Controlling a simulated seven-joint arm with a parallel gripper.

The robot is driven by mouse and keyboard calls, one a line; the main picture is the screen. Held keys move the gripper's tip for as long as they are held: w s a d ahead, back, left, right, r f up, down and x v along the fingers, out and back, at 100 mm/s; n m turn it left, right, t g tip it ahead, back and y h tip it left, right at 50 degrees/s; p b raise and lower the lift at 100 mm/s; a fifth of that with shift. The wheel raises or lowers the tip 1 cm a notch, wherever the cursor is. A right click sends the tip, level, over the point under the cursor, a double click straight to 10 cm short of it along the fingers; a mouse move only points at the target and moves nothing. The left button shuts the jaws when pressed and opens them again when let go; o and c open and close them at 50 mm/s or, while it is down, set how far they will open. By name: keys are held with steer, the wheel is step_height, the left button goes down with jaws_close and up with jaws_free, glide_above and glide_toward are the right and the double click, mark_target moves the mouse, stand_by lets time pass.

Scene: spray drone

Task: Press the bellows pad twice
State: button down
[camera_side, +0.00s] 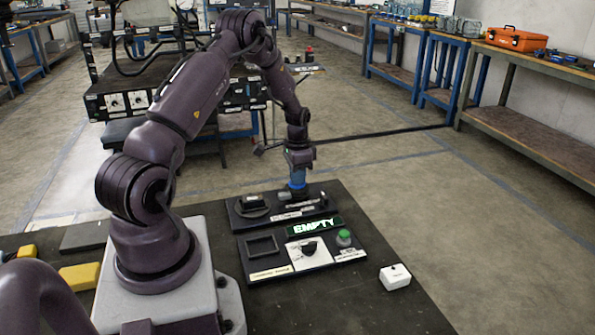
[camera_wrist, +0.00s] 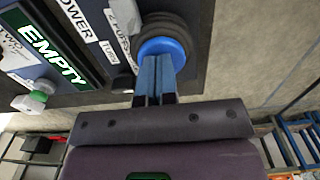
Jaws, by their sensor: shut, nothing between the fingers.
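The bellows pad is a blue disc on dark ringed bellows, at the back right of the black panel; it shows in the side view (camera_side: 297,188) and the wrist view (camera_wrist: 163,46). My gripper (camera_side: 297,177) points down over it. In the wrist view my gripper (camera_wrist: 157,60) has its two blue-grey fingers together, with nothing between them, and the tips overlap the blue disc. I cannot tell whether they touch it. The display (camera_side: 314,226) reads "EMPTY" in lit letters, also in the wrist view (camera_wrist: 52,48).
The front panel holds a square recess (camera_side: 262,246), a black knob (camera_side: 309,248) and a green button (camera_side: 344,237). A round black fixture (camera_side: 252,204) is left of the pad. A white box (camera_side: 395,277) lies at right. The table front (camera_side: 345,310) is clear.

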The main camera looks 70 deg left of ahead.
steer(key=shift+s+f, duration=0.1)
steer(key=shift+f, duration=0.05)
step_height(320, 180, up, 14)
stand_by(0.6)
stand_by(0.7)
step_height(320, 180, up, 2)
stand_by(0.3)
steer(key=shift+f, duration=0.1)
step_height(320, 180, down, 14)
steer(key=shift+r, duration=0.1)
stand_by(0.4)
